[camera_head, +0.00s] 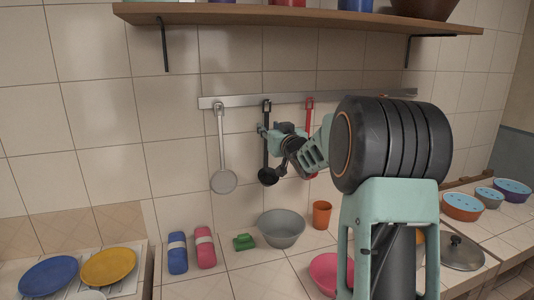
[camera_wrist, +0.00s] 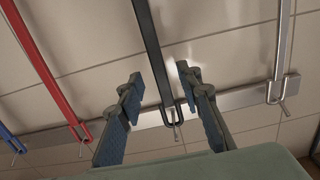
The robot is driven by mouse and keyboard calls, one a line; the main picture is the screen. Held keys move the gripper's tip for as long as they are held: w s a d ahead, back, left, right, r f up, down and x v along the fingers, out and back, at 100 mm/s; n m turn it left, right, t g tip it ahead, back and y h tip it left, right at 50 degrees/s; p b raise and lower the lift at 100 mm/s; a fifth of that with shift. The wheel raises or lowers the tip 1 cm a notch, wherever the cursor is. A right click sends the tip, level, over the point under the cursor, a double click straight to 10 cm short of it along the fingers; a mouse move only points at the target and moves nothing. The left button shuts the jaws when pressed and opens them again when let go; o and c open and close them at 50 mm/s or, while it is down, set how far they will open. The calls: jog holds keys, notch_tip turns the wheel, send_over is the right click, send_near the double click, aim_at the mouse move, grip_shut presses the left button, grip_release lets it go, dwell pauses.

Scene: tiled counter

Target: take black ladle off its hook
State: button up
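The black ladle (camera_head: 267,177) hangs from a hook on the metal wall rail (camera_head: 240,101), bowl down. In the wrist view its black handle (camera_wrist: 149,35) runs down to a loop at its hook (camera_wrist: 172,117). My gripper (camera_head: 266,131) is at the upper part of the handle, just below the rail. In the wrist view my gripper (camera_wrist: 163,80) is open, one finger on each side of the handle. Gaps show between the fingers and the handle. My gripper hides part of the handle in the head view.
A grey skimmer (camera_head: 222,181) hangs to the left and a red utensil (camera_head: 309,106) to the right, partly hidden by my arm. A wooden shelf (camera_head: 290,16) is above. A grey bowl (camera_head: 282,229) and an orange cup (camera_head: 322,215) stand on the counter below.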

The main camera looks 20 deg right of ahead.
aim_at(267, 126)
jog(key=shift+w, duration=1.55)
grip_shut()
